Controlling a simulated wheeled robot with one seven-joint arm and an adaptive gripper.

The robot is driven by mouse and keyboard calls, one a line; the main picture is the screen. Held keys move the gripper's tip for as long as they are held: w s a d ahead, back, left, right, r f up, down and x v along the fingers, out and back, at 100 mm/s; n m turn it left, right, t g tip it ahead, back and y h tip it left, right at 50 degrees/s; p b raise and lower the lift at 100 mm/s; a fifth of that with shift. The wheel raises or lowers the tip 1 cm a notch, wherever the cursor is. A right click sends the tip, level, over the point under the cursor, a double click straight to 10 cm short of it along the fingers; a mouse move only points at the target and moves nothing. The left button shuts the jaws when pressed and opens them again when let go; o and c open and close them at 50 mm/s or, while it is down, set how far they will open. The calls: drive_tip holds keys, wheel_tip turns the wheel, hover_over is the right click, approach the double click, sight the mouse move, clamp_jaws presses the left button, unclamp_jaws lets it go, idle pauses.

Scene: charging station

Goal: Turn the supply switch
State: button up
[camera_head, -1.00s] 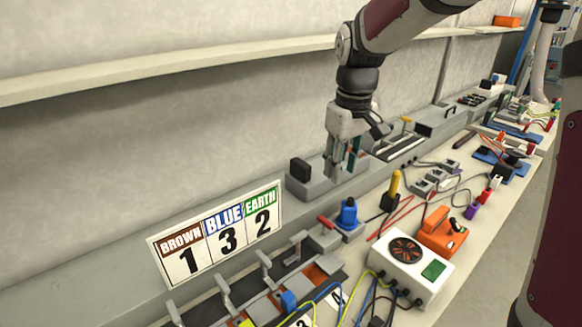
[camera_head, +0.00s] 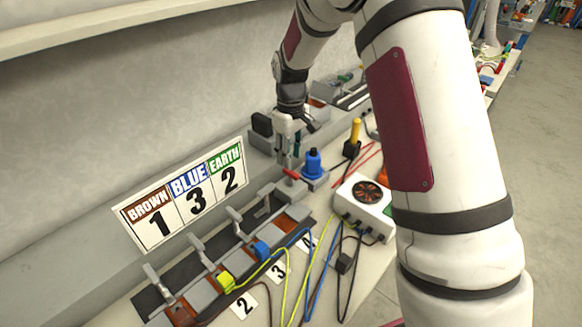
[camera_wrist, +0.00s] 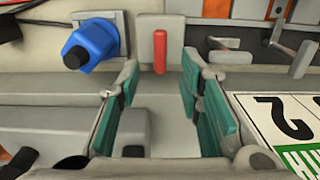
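A small switch with a red handle (camera_head: 291,174) stands on a grey block between the blue plug and the row of grey levers. I take it for the supply switch. In the wrist view the red handle (camera_wrist: 160,52) stands straight up in the picture, on a light grey plate. My gripper (camera_head: 289,158) is just behind the switch in the head view. In the wrist view my gripper (camera_wrist: 157,82) is open, with its green-padded fingers apart and nothing between the tips. The handle is beyond the fingertips, roughly in line with the gap, and appears untouched.
A blue plug (camera_head: 313,163) stands close beside the switch. Grey levers (camera_head: 199,251) with yellow and blue connectors fill the front. A white box with a fan (camera_head: 366,196) and loose cables lie to the right. A number sign (camera_head: 182,198) leans against the wall.

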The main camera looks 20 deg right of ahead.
sight(291, 172)
drive_tip(key=shift+f, duration=2.65)
clamp_jaws()
